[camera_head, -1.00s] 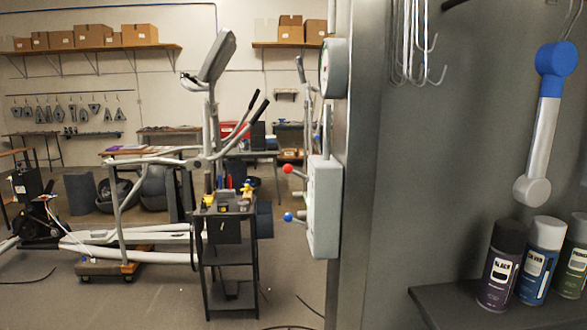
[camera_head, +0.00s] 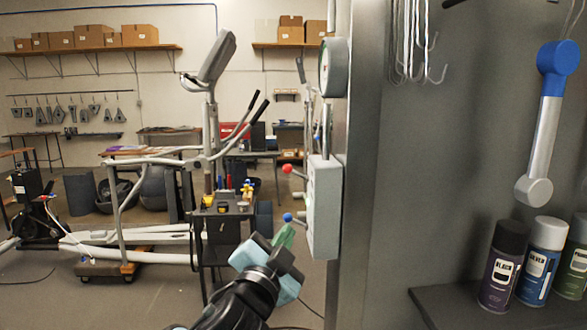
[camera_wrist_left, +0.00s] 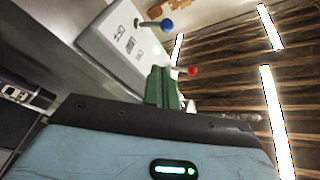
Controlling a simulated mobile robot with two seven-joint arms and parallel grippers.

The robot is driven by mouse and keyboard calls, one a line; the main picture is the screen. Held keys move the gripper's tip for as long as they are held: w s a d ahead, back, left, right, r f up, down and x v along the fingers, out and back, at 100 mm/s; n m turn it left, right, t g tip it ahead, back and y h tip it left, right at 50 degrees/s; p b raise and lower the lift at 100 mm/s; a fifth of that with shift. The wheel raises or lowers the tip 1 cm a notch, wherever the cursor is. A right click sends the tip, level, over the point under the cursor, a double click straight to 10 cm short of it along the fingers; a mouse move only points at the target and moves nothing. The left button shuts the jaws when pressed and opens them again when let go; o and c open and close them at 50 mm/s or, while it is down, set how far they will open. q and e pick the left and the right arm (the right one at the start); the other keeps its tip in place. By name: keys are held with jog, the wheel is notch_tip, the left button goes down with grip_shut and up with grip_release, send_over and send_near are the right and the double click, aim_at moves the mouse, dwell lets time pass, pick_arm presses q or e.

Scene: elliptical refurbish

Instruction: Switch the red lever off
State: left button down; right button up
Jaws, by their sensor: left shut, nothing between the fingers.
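The red lever (camera_head: 287,169) is a rod with a red ball, sticking out to the left from a pale grey box (camera_head: 323,210) on the side of a metal wall. A blue-balled lever (camera_head: 288,217) sticks out lower on the box. My left gripper (camera_head: 285,234), with green fingers, is shut and empty, just below the blue ball in the head view. In the left wrist view the fingers (camera_wrist_left: 163,87) point toward the box (camera_wrist_left: 125,45), with the red ball (camera_wrist_left: 192,71) and blue ball (camera_wrist_left: 167,25) beyond them. I see no contact with either lever. My right gripper is not in view.
A round gauge (camera_head: 333,68) sits above the box. A dark tool cart (camera_head: 225,208) and an exercise machine (camera_head: 209,110) stand behind to the left. Spray cans (camera_head: 501,266) stand on a shelf at right. The space left of the levers looks open.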

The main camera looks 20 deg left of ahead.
pick_arm(q)
jog(key=t+y, duration=0.1)
jog(key=t, duration=0.1)
send_near(296, 174)
notch_tip(296, 174, up, 2)
jog(key=s, duration=0.2)
jog(key=shift+s+r, duration=0.15)
jog(key=shift+s, duration=0.1)
jog(key=x, duration=1)
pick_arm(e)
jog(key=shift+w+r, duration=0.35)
